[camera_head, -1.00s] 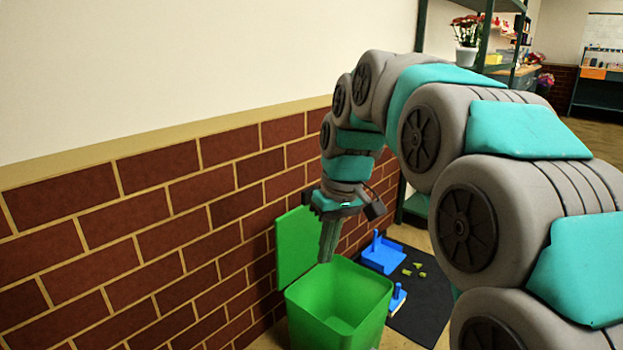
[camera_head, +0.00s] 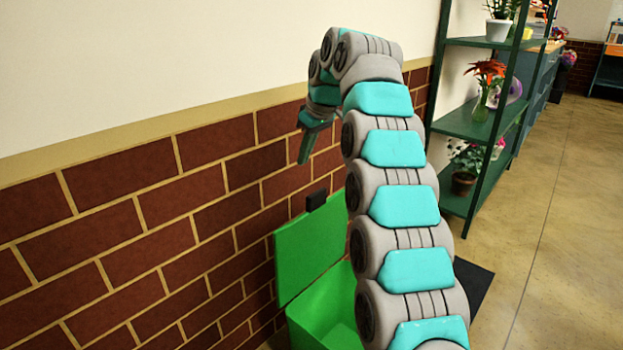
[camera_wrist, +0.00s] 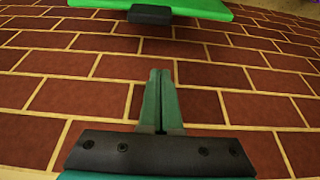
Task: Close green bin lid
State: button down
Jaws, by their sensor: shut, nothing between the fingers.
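The green bin (camera_head: 325,312) stands on the floor by the brick wall, partly hidden behind my arm. Its green lid (camera_head: 308,250) stands open, upright on the wall side, with a black handle (camera_head: 316,200) at its top edge. My gripper (camera_head: 303,160) is shut and empty, above the lid and near the wall. In the wrist view, the fingers (camera_wrist: 161,78) are together in front of the brick wall. The lid (camera_wrist: 200,8) and its black handle (camera_wrist: 150,15) show at the top edge there, apart from the fingertips.
The brick wall (camera_head: 110,240) runs close along the left. A dark green shelf (camera_head: 470,125) with potted plants stands on the right. A dark mat (camera_head: 474,283) lies on the floor behind my arm. The floor (camera_head: 550,250) on the right is clear.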

notch_tip(320, 180, down, 9)
jog(key=shift+s+d+f+b, duration=0.15)
jog(key=shift+f+b, duration=0.05)
jog(key=shift+b, duration=0.15)
dwell(0.7)
jog(key=shift+s+d, duration=0.1)
jog(key=shift+d, duration=0.05)
